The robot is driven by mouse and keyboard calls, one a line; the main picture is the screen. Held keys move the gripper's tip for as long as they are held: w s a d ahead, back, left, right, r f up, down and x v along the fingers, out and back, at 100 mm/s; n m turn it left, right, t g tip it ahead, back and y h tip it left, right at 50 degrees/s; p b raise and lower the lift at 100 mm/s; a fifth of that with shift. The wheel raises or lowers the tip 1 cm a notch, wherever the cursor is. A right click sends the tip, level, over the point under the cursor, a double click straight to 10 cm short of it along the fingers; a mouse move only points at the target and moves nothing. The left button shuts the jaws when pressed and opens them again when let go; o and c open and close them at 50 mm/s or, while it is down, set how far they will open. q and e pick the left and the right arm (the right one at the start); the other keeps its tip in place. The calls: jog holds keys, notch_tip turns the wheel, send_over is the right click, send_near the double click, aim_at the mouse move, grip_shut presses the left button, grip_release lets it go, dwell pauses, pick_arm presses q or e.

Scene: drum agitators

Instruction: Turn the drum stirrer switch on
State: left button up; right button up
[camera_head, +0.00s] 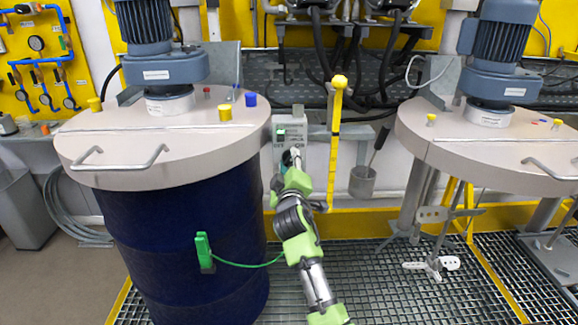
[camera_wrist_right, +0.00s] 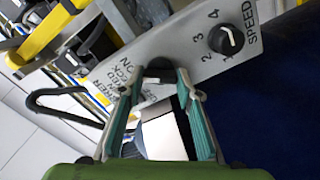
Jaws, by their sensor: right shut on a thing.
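The drum stirrer's grey control panel (camera_head: 290,128) is mounted beside the large blue drum (camera_head: 185,235). In the right wrist view the panel (camera_wrist_right: 196,46) carries a black speed knob (camera_wrist_right: 226,39) and a dark rotary switch (camera_wrist_right: 158,70) next to printed lettering that includes ON. My right gripper (camera_head: 292,158) reaches up to the panel. In the right wrist view its fingertips (camera_wrist_right: 160,74) are closed on the two sides of the switch. The fingers hide part of the switch, so its exact setting cannot be read. My left gripper is in neither view.
A stirrer motor (camera_head: 150,40) stands on the drum lid (camera_head: 165,140). A green clamp (camera_head: 204,250) with a cable is on the drum's side. A yellow post (camera_head: 336,130) and a hanging metal cup (camera_head: 363,182) are right of the panel. A second agitator lid (camera_head: 500,140) is further right.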

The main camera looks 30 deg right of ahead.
jog(key=shift+f+m, duration=0.1)
jog(key=shift+m, duration=0.6)
jog(key=o, duration=1.1)
jog(key=shift+o, duration=0.2)
jog(key=shift+s, duration=0.1)
jog(key=v, duration=1.2)
